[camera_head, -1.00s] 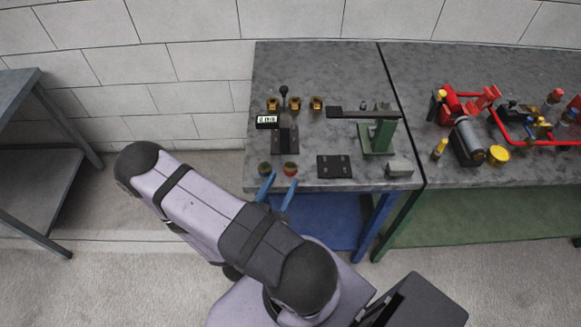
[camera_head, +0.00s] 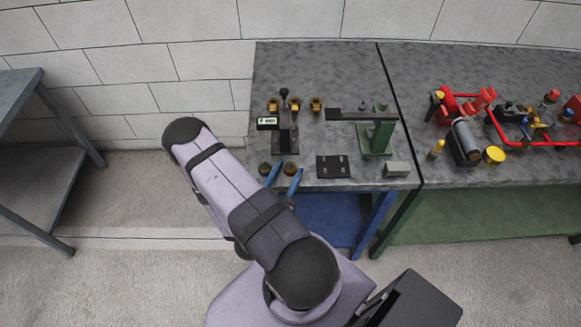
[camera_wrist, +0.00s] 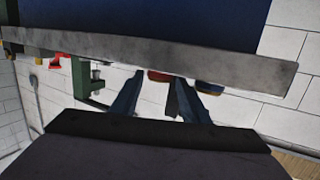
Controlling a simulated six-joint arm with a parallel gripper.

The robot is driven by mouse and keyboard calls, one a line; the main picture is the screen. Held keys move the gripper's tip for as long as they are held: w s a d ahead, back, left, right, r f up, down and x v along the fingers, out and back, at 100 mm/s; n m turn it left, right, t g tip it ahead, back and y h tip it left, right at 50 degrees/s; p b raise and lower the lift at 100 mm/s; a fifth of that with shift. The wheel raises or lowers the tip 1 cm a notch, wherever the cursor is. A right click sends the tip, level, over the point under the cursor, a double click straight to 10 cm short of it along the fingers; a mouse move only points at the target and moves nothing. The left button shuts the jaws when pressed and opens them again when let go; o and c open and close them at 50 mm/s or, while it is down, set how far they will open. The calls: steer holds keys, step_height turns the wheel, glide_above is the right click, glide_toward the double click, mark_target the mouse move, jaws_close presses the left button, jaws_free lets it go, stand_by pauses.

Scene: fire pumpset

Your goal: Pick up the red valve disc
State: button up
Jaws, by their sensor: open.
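The red valve disc (camera_head: 290,169) sits near the front edge of the left grey bench, partly covered by my gripper in the head view. It also shows in the wrist view as a red shape (camera_wrist: 158,75) between the fingertips. My gripper (camera_head: 284,172) is open, its two blue fingers reaching over the bench edge with the disc between or just beyond their tips. Contact cannot be told. In the wrist view my gripper (camera_wrist: 159,80) has a clear gap between its fingers.
A second, darker disc (camera_head: 264,169) lies close left of the red one. A black plate (camera_head: 333,166) and a grey block (camera_head: 397,170) lie to the right. A green stand (camera_head: 378,137), a black lever fixture (camera_head: 285,140) and brass fittings (camera_head: 316,104) stand behind.

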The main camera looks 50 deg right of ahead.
steer(key=c, duration=0.9)
steer(key=shift+c, duration=0.2)
steer(key=shift+r, duration=0.15)
step_height(320, 180, up, 10)
steer(key=p, duration=0.2)
